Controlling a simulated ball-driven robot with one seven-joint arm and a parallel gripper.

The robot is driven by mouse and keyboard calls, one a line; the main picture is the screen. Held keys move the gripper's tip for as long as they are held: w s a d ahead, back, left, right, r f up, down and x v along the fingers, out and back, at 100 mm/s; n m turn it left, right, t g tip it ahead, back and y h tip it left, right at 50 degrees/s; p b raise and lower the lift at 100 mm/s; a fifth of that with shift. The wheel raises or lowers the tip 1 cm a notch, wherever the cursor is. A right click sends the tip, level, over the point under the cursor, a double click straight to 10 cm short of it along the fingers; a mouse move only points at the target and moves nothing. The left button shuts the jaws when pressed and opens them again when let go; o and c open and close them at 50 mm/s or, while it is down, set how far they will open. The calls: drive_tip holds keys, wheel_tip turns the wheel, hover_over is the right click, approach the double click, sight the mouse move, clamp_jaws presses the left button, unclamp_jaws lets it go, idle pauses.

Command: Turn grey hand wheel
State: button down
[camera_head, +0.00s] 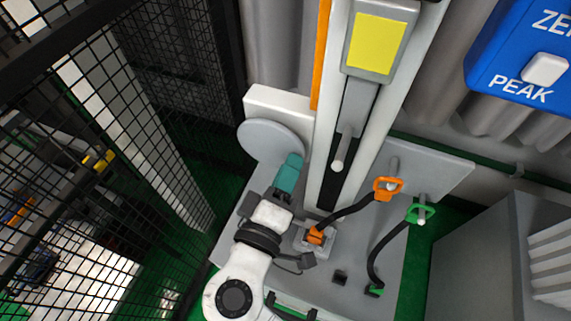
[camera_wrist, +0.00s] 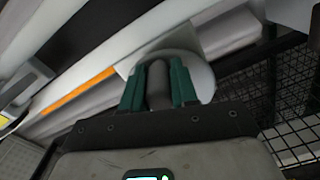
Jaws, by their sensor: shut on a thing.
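The grey hand wheel (camera_head: 265,137) is a round light-grey disc on the side of a white housing, left of the tower column. In the wrist view its disc (camera_wrist: 200,72) shows behind my fingers. My gripper (camera_head: 293,160) has teal fingers and is at the right lower edge of the wheel. In the wrist view my gripper (camera_wrist: 158,72) is shut on the wheel's dark grey handle (camera_wrist: 158,88), with one finger on each side of it. In the head view the handle is hidden by the fingers.
The tower column (camera_head: 330,130) stands right of the wheel, with a yellow panel (camera_head: 376,40). Orange (camera_head: 388,187) and green (camera_head: 420,213) connectors with black cables are on the grey base plate (camera_head: 440,170). A black mesh fence (camera_head: 150,110) stands at left. A blue box (camera_head: 510,60) is top right.

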drive_tip(key=shift+r+n+p, duration=0.5)
drive_tip(key=shift+n+p, duration=0.3)
drive_tip(key=shift+n, duration=0.1)
drive_tip(key=c, duration=0.9)
unclamp_jaws()
drive_tip(key=shift+o, duration=0.2)
drive_tip(key=shift+f, duration=0.1)
drive_tip(key=b+v, duration=0.2)
drive_tip(key=v, duration=0.8)
drive_tip(key=shift+s, duration=0.4)
